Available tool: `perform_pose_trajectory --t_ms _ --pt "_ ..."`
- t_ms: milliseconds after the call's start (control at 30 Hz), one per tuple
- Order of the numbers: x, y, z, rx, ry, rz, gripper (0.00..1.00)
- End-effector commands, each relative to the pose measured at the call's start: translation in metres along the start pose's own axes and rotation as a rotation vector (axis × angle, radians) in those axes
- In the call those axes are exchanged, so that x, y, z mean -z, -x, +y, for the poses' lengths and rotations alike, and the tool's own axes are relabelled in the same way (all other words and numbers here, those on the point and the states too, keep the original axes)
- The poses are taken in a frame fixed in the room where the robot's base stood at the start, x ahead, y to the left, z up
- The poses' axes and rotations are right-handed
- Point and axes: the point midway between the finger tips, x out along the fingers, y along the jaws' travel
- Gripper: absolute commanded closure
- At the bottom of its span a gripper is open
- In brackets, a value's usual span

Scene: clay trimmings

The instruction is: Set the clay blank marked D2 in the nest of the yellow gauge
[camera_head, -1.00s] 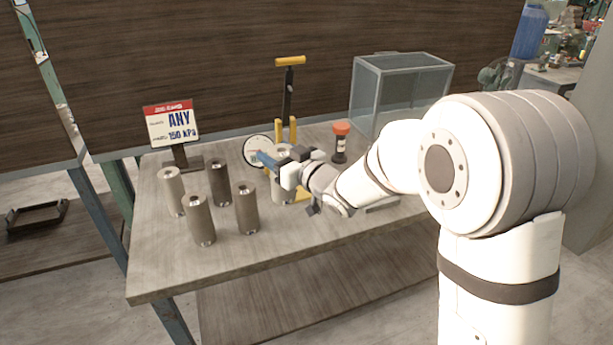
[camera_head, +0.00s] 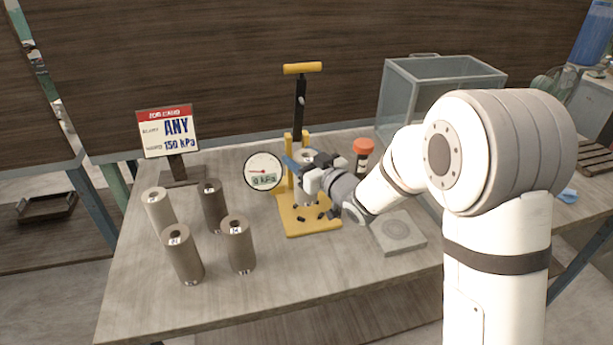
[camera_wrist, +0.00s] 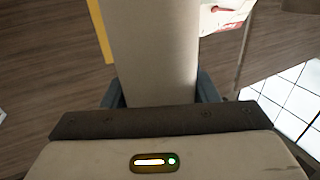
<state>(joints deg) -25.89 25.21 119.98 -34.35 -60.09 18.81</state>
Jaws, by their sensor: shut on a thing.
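The yellow gauge (camera_head: 318,228) stands on the table with a yellow base, a post and a black rod with a yellow T-handle. Its round dial (camera_head: 263,172) reads 0 kPa. My gripper (camera_head: 308,176) is in front of the post, shut on a pale grey-beige clay blank (camera_head: 306,156), upright over the base. The blank also fills the upper middle of the wrist view (camera_wrist: 155,50), between the blue fingers. Its mark is not readable. My gripper hides much of its lower part and the nest, so I cannot tell whether it touches the base.
Several other upright blanks, including a pale one (camera_head: 160,211) and a dark one (camera_head: 212,206), stand at the left. A sign (camera_head: 166,133) reads "ANY 150 kPa". A red-capped bottle (camera_head: 363,160), a grey square plate (camera_head: 397,232) and a glass case (camera_head: 437,95) are at the right. The front table is clear.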

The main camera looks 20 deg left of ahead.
Motion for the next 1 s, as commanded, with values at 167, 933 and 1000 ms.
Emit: perform_pose_trajectory --t_ms 167,933,1000 --pt "-0.011 0.002 0.006 -0.009 0.0 0.003 1.0" --pt "-0.047 0.004 0.01 -0.017 0.0 0.001 0.36" --pt "-0.047 0.004 0.01 -0.017 0.0 0.001 0.3"
